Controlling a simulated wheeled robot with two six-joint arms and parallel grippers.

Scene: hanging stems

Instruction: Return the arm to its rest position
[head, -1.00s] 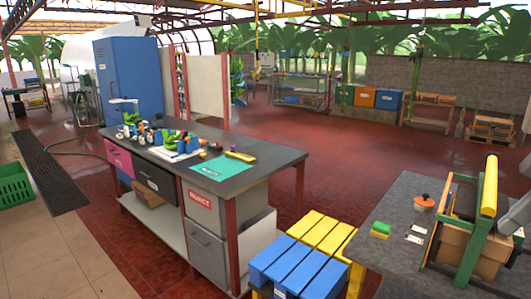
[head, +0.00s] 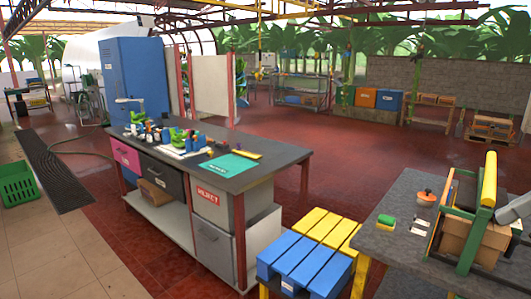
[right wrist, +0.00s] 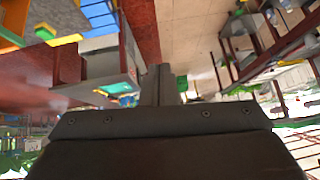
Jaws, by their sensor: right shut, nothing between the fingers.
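My right gripper (right wrist: 160,72) shows in the right wrist view, its dark fingers together at the centre with nothing between them. It is clear of the benches, which appear turned and tilted behind it. No gripper can be made out clearly in the head view, and my left gripper is not in view.
A dark-topped workbench (head: 270,160) with small items and a green mat (head: 231,165) stands at the centre. A blue and yellow slatted stool (head: 305,262) stands at its front right. A grey table (head: 385,262) is at right. Red floor (head: 330,175) beyond is open.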

